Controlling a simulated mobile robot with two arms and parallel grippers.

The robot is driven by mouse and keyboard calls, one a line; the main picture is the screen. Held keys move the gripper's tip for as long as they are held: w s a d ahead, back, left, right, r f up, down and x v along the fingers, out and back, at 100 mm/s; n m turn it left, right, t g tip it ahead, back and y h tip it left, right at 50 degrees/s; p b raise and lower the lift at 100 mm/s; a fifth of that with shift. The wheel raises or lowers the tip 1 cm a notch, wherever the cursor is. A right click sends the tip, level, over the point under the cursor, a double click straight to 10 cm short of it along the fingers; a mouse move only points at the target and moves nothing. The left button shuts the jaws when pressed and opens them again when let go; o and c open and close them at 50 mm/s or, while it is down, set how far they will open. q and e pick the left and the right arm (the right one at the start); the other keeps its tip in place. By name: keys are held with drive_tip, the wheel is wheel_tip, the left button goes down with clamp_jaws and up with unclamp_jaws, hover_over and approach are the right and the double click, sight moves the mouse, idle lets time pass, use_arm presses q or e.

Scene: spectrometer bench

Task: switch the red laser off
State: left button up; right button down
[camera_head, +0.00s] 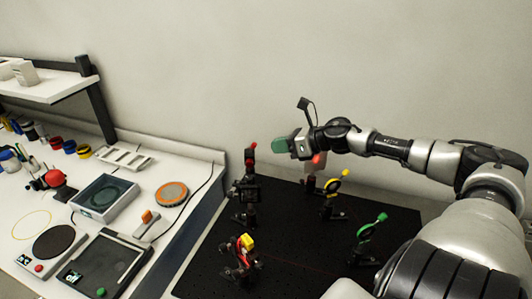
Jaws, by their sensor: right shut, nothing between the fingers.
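My right arm reaches in from the right over the black optical breadboard (300,270). My right gripper (282,145) is shut and empty, high above the board's back part, with its greenish fingertips pointing left. A dark mount with a red top (250,152) stands just left of and below the fingertips; they look apart from it in the picture. A small red part (317,158) shows just below the gripper's wrist. My left gripper is out of view.
The board also holds a yellow ring mount (334,186), a green ring mount (370,228) and a mount with a yellow cube (246,242). A white bench (140,185) with trays, a scale and small tools lies left. A plain wall stands behind.

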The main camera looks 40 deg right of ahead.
sight(253, 149)
drive_tip(key=shift+p+x, duration=0.5)
drive_tip(key=shift+x, duration=1.6)
drive_tip(key=shift+r, duration=0.1)
